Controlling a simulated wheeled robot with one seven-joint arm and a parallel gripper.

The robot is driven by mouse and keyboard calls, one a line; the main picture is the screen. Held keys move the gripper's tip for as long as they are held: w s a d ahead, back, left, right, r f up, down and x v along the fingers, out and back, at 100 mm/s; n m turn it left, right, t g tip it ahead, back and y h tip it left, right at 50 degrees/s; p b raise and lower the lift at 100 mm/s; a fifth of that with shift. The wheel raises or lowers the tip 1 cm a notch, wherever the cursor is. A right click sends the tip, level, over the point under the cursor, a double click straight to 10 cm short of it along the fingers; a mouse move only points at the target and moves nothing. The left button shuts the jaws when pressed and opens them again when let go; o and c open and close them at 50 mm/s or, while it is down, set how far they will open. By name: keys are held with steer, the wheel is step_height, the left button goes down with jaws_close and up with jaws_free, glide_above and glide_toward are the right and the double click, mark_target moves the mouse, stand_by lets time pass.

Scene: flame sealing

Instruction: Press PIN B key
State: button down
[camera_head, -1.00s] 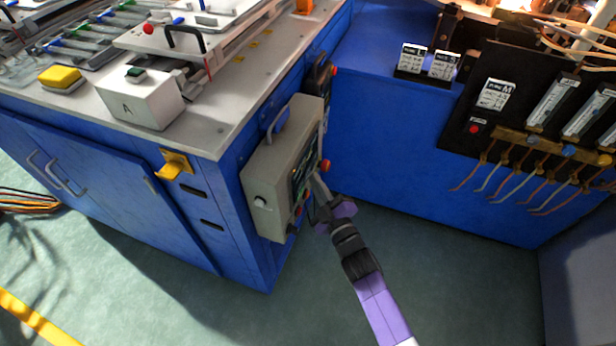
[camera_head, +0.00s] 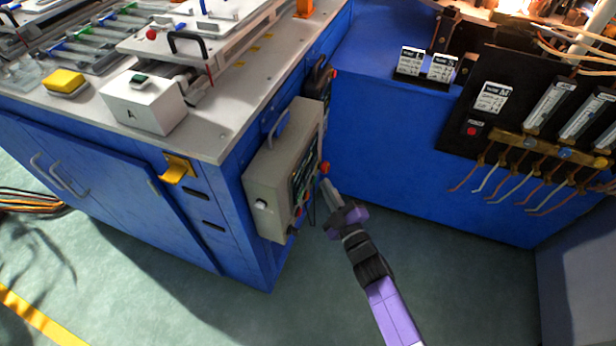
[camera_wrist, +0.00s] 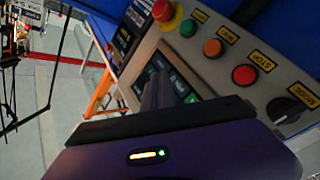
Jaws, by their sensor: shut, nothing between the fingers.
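A grey control box (camera_head: 258,186) hangs on the side of the blue cabinet, its panel facing right and seen edge-on from my body camera. In the wrist view the panel (camera_wrist: 262,88) shows a dark keypad with several lit greenish keys (camera_wrist: 178,82). Their labels are too small to read, so I cannot tell which is PIN B. My gripper (camera_head: 326,184) is shut and empty, just right of the panel face. In the wrist view the closed fingers (camera_wrist: 157,90) point at the keypad and hide part of it. I cannot tell whether they touch a key.
The blue cabinet (camera_head: 400,150) stands behind. The floor below my arm is clear.

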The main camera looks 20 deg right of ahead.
steer(key=s+d, duration=0.1)
steer(key=s+d+p, duration=0.1)
steer(key=shift+d, duration=0.35)
stand_by(0.7)
steer(key=s+d+r+m+h, duration=0.2)
steer(key=s+r+m, duration=0.15)
steer(key=r, duration=0.25)
steer(key=s+a+r+m+g, duration=0.1)
steer(key=s+r, duration=0.3)
steer(key=s, duration=0.8)
steer(key=s+a+r+m+g, duration=0.1)
steer(key=s+r+m, duration=0.3)
steer(key=s, duration=0.9)
steer(key=s+a+r+m+g, duration=0.1)
steer(key=s+r+m, duration=0.2)
steer(key=s, duration=1)
steer(key=shift+r+g+h, duration=0.3)
steer(key=shift+r+g, duration=0.1)
steer(key=shift+r, duration=0.1)
